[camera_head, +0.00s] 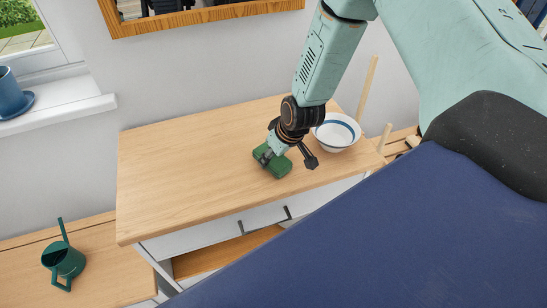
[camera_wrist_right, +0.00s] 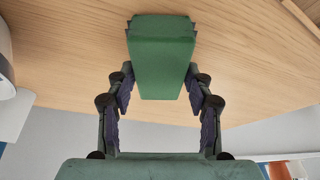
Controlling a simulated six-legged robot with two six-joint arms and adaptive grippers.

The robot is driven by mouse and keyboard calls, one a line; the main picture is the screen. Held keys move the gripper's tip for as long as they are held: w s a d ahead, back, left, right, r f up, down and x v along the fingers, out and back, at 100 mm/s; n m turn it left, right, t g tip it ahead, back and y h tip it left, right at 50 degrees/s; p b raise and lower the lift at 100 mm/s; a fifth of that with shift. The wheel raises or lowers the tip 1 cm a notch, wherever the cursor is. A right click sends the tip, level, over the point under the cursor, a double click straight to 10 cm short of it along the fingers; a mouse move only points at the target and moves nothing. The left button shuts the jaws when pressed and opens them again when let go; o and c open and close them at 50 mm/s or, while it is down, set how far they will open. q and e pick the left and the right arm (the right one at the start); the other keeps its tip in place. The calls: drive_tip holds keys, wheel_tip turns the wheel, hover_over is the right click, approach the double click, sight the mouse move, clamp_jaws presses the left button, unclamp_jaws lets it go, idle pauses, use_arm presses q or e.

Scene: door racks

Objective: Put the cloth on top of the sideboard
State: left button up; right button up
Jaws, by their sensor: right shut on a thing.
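The green cloth (camera_head: 272,161) is a folded block at the sideboard's top, right of its middle. My right gripper (camera_head: 279,153) is shut on it from above. In the right wrist view the cloth (camera_wrist_right: 160,58) sits between the two fingers of my right gripper (camera_wrist_right: 160,85). The sideboard (camera_head: 190,165) has a light wood top and a white front with dark handles. The cloth is over the wood top; I cannot tell whether it touches it. My left gripper is not in view.
A white bowl with a blue ring (camera_head: 336,132) stands right of the gripper on the sideboard. A green watering can (camera_head: 64,260) is on a lower wood surface at left. A blue cup (camera_head: 11,95) stands on the windowsill. The left part of the sideboard top is clear.

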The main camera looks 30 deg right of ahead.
drive_tip(key=shift+w+d+f, duration=0.1)
drive_tip(key=shift+w+d, duration=0.05)
drive_tip(key=shift+d, duration=0.05)
drive_tip(key=shift+f, duration=0.1)
drive_tip(key=o, duration=0.7)
drive_tip(key=shift+c, duration=0.2)
drive_tip(key=o, duration=0.4)
drive_tip(key=shift+a, duration=0.2)
drive_tip(key=shift+o, duration=0.4)
drive_tip(key=shift+d, duration=0.15)
